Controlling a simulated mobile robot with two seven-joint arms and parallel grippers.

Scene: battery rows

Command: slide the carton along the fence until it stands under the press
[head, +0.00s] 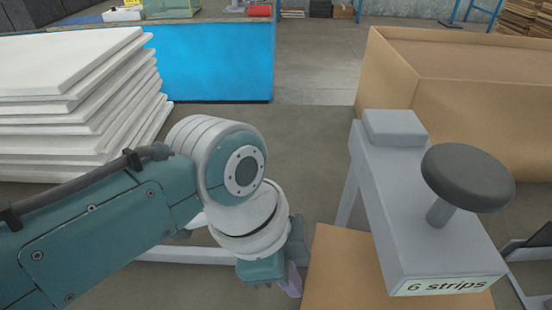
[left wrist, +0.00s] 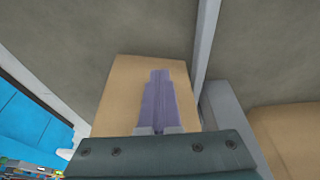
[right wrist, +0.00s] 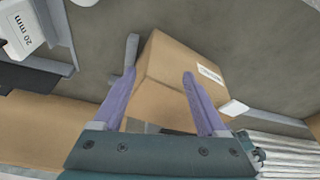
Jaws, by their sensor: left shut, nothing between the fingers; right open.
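The brown carton (head: 335,265) shows low in the head view, partly hidden by the grey press (head: 385,185) with its dark round knob; I cannot tell how far under it stands. A pale grey bar, seemingly the fence (head: 180,255), runs left behind my arm. My left gripper (head: 291,284) is shut and empty beside the carton's left side. In the left wrist view its closed fingers (left wrist: 158,100) lie in front of the carton (left wrist: 118,85). My right gripper (right wrist: 160,78) is open; the labelled carton (right wrist: 175,70) shows beyond and between its fingers, contact unclear.
A large brown box (head: 455,100) stands behind the press. A stack of white boards (head: 75,100) stands at left, with a blue bench (head: 215,60) behind it. A white block marked "20 mm" (right wrist: 25,30) shows in the right wrist view. Bare floor lies between bench and box.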

